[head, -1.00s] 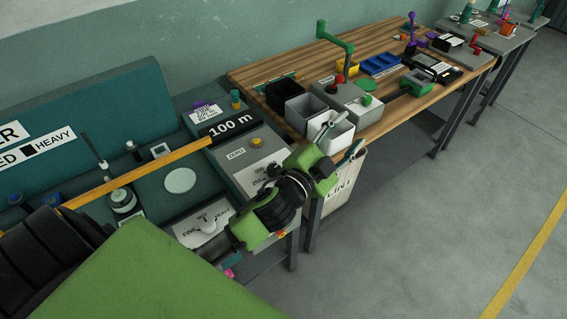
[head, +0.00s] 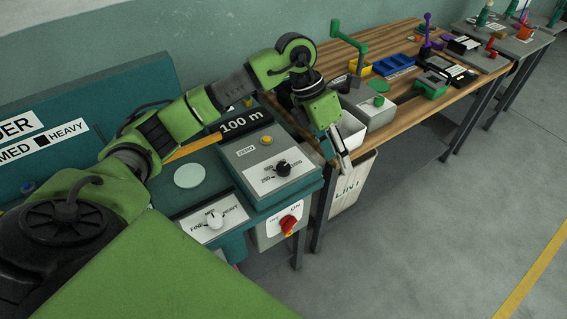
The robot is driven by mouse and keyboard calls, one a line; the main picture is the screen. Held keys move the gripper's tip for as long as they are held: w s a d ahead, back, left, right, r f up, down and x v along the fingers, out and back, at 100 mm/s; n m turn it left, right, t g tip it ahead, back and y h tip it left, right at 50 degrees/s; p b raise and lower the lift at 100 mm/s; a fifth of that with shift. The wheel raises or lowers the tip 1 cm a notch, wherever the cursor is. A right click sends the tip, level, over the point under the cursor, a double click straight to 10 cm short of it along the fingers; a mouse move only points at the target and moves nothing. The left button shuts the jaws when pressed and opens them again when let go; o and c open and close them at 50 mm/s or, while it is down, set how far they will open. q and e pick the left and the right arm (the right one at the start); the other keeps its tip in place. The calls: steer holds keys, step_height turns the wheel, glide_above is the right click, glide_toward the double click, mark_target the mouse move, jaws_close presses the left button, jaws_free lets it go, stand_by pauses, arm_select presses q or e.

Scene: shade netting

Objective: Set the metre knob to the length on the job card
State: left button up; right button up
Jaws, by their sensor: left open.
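My left gripper (head: 340,155) is open and empty, pointing down to the right of the control box, apart from the knob and in front of the bins. The job card is hidden behind my left arm. My right gripper is not in view.
A yellow ZERO button (head: 266,140), a white FINE–HEAVY knob (head: 214,219) and a red ON/OFF switch (head: 289,224) are near the metre knob. A LINT bin (head: 350,190) stands right of the control box. Wooden bench (head: 400,110) holds bins and tools.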

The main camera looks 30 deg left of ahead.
mark_target(283, 166)
arm_select(q)
steer(key=a+r+n+y, duration=0.1)
steer(key=a+y, duration=0.2)
steer(key=a, duration=0.4)
steer(key=a+r+y, duration=0.2)
steer(key=a, duration=0.5)
steer(key=shift+g, duration=0.4)
steer(key=f+p, duration=0.1)
steer(key=f, duration=0.3)
steer(key=f+p, duration=0.1)
steer(key=f, duration=0.4)
steer(key=f+p, duration=0.1)
steer(key=f, duration=0.4)
steer(key=shift+s+f, duration=0.1)
steer(key=shift+s, duration=0.25)
steer(key=shift+n, duration=0.3)
steer(key=c, duration=1.1)
